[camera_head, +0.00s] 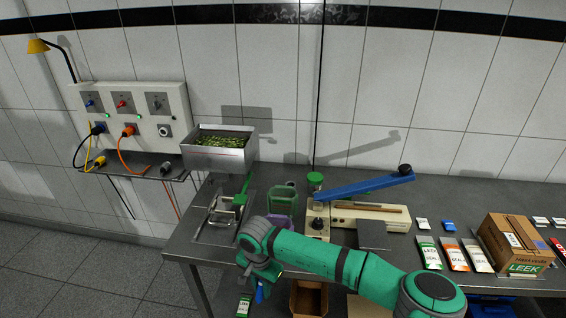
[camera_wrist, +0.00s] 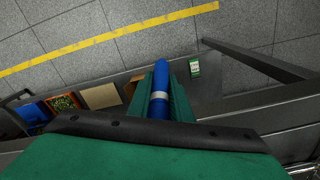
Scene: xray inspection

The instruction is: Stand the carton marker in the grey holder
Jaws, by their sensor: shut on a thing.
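The blue carton marker (camera_wrist: 160,88) with a pale band is held lengthwise between the green fingers of my gripper (camera_wrist: 163,92) in the wrist view. In the head view my gripper (camera_head: 262,278) is low at the front left of the steel table, and the blue marker (camera_head: 260,292) points down from it. My gripper is shut on the marker, beyond the table's front edge. I cannot clearly pick out the grey holder in either view; part of the table is hidden behind my arm.
The steel table (camera_head: 205,268) carries a purple-green container (camera_head: 281,205), a sealer with a raised blue arm (camera_head: 365,187), several packets and a cardboard carton (camera_head: 508,246) at right. A metal bin (camera_head: 217,158) of green pieces stands behind. Crates (camera_wrist: 63,102) sit low.

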